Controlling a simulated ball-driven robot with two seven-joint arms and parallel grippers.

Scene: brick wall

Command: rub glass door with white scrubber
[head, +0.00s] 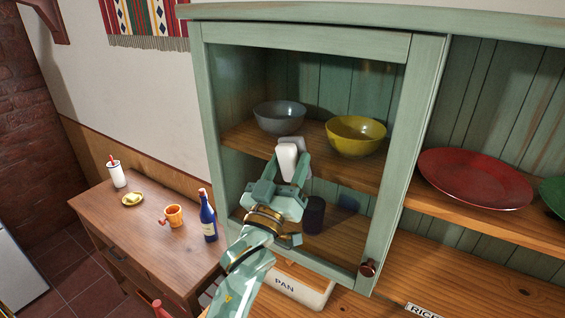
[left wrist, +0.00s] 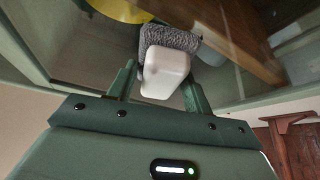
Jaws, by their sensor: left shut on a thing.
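The white scrubber (head: 288,160) is held upright between the fingers of my left gripper (head: 292,170), which is shut on it. In the left wrist view the scrubber (left wrist: 165,72) shows a white body and a grey bristly face pointing away from my left gripper (left wrist: 160,92). The glass door (head: 312,231) is the green-framed pane of the cabinet, with a dark round knob at its lower right. The scrubber is in front of the pane; I cannot tell whether its bristles touch the glass. My right gripper is not in view.
Behind the glass are a grey bowl (head: 280,117), a yellow bowl (head: 356,135) and a dark cup (head: 313,214). A red plate (head: 475,178) is on the open shelf at right. A side table at left holds a blue bottle (head: 208,217) and an orange mug (head: 174,215).

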